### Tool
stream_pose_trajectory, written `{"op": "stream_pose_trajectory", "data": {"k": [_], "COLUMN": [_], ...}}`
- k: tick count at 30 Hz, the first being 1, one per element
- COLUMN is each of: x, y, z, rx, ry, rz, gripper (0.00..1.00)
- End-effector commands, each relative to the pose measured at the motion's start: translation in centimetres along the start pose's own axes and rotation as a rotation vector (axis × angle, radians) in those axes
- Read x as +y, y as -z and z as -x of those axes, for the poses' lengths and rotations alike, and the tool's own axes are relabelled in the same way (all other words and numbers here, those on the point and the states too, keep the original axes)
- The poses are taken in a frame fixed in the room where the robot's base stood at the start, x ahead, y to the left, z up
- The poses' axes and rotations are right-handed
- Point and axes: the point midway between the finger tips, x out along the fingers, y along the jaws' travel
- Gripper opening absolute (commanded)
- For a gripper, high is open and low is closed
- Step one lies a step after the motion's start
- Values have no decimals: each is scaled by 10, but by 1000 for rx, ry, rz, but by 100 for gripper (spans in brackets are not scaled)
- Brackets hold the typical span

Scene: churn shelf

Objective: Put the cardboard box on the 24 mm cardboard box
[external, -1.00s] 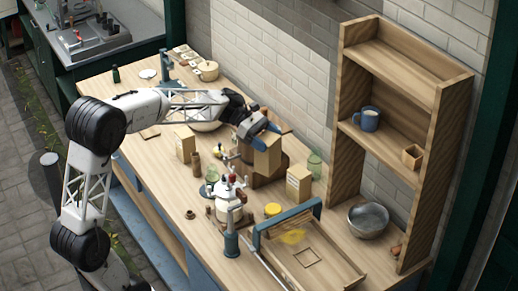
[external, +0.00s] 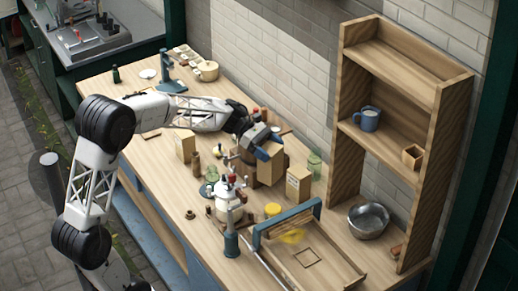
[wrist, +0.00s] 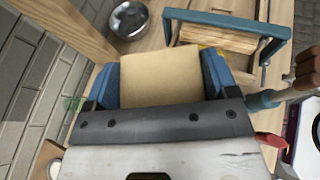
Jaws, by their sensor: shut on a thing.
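My gripper (external: 266,147) is shut on a plain tan cardboard box (external: 271,168), with its blue fingers on two sides of it. In the wrist view the held box (wrist: 160,76) fills the space between the fingers. A second cardboard box with a pale label (external: 299,183) stands on the bench just right of the held box. A third cardboard box (external: 185,144) stands further left. I cannot read a size on either box. I cannot tell whether the held box's underside touches anything.
A blue-handled wooden tray (external: 312,262) lies in front, with a white and red device (external: 229,197) to its left. A green glass jar (external: 314,164) stands behind the labelled box. A metal bowl (external: 368,221) and a wooden shelf (external: 385,137) stand right.

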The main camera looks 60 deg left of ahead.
Motion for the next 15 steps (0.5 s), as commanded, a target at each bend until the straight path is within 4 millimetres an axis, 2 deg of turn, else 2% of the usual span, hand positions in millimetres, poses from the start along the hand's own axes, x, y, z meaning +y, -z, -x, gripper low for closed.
{"op": "stream_pose_trajectory", "data": {"k": [15], "x": [76], "y": [0], "z": [-21], "rx": [0], "ry": [0], "rz": [0], "gripper": [35]}}
